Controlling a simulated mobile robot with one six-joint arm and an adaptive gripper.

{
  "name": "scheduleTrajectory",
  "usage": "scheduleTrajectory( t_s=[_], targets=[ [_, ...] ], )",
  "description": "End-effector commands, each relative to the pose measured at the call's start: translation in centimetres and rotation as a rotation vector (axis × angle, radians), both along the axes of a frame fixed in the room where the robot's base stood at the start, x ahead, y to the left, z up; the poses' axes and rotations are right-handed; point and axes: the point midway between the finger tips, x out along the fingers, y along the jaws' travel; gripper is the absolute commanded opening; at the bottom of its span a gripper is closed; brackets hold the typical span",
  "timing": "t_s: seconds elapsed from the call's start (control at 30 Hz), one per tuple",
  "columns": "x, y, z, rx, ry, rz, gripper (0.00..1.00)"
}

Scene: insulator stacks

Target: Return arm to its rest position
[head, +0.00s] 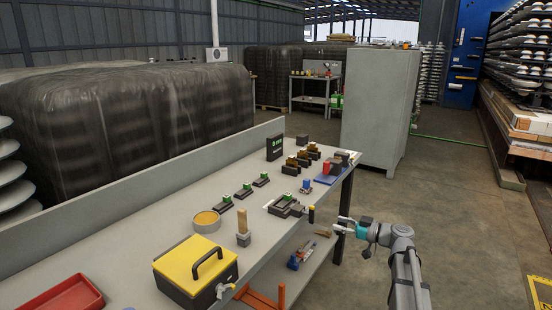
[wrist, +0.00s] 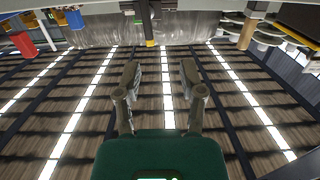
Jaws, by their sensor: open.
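My arm (head: 403,262) reaches in from the lower right of the head view, over the floor to the right of the workbench (head: 165,215). My gripper (head: 342,225) points left toward the bench's right edge, apart from it. Its fingers are spread and nothing is between them. In the wrist view the two fingers (wrist: 160,72) also stand apart and empty. That view appears upside down, with roof lights behind the fingers. A black and yellow upright piece (head: 311,214) stands at the bench edge, just left of the gripper; it also shows in the wrist view (wrist: 150,28).
The bench holds a yellow-topped box (head: 195,262), a round tan dish (head: 206,221), a wooden-handled brush (head: 243,228) and several small parts. A lower shelf (head: 300,262) holds tools. A grey cabinet (head: 378,105) stands behind.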

Motion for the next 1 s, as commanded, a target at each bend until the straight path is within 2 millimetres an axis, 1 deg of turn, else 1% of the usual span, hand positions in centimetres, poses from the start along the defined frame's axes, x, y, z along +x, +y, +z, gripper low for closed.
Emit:
scheduleTrajectory(
  t_s=[0.03, 0.17, 0.3, 0.5, 0.7, 0.9, 1.0],
  targets=[
    [-0.6, 0.9, -0.6, -0.011, 0.038, 0.012, 0.51],
    [-2.1, 3.3, -2.7, -0.056, 0.183, 0.043, 0.51],
    [-4.3, 6.0, -5.6, -0.124, 0.387, 0.056, 0.51],
    [-7.9, 8.7, -9.6, -0.246, 0.681, 0.018, 0.51],
    [-11.8, 10.1, -13.0, -0.378, 0.947, -0.097, 0.51],
    [-15.7, 10.2, -15.5, -0.511, 1.167, -0.286, 0.51],
    [-17.3, 9.8, -16.3, -0.568, 1.247, -0.394, 0.51]
  ],
)
